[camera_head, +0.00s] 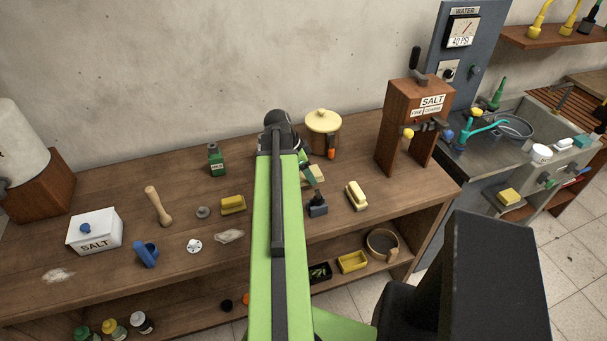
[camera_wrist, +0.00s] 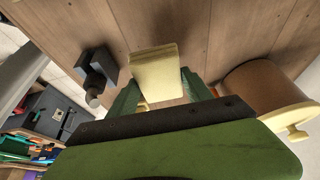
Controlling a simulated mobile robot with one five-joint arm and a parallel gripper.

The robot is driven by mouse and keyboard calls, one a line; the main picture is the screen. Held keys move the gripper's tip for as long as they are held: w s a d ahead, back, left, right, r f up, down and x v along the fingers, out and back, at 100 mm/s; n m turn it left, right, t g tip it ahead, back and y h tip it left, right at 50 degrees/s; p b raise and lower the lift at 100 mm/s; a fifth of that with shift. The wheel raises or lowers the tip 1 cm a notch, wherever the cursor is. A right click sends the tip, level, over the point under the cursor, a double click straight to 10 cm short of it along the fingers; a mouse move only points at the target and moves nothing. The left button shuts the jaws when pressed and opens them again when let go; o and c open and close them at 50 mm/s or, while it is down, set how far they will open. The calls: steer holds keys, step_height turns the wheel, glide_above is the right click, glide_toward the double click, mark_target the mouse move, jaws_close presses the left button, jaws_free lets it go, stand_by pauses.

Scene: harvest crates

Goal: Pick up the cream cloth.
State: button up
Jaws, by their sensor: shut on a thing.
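The cream cloth (camera_head: 319,172) is at the end of my arm in the head view, over the wooden bench and partly hidden by a green finger. In the wrist view the cloth (camera_wrist: 155,66) is a flat, pale, folded-looking piece between my two green fingers. My gripper (camera_head: 312,176) is shut on it, and it also shows in the wrist view (camera_wrist: 161,84). I cannot tell whether the cloth still touches the bench.
A cream-lidded brown pot (camera_head: 323,138) stands just behind, also at right in the wrist view (camera_wrist: 262,92). A dark grey tool (camera_head: 317,206) is in front, and a cream-topped brush (camera_head: 356,196) lies to the right. The wooden SALT stand (camera_head: 389,110) is further right.

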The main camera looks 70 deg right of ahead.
steer(key=s+d+r+p, duration=0.1)
steer(key=s+r+p, duration=0.4)
steer(key=s, duration=0.5)
steer(key=shift+s+d+r, duration=0.3)
steer(key=shift+r, duration=0.25)
steer(key=o, duration=0.9)
steer(key=c, duration=0.5)
steer(key=shift+c, duration=0.4)
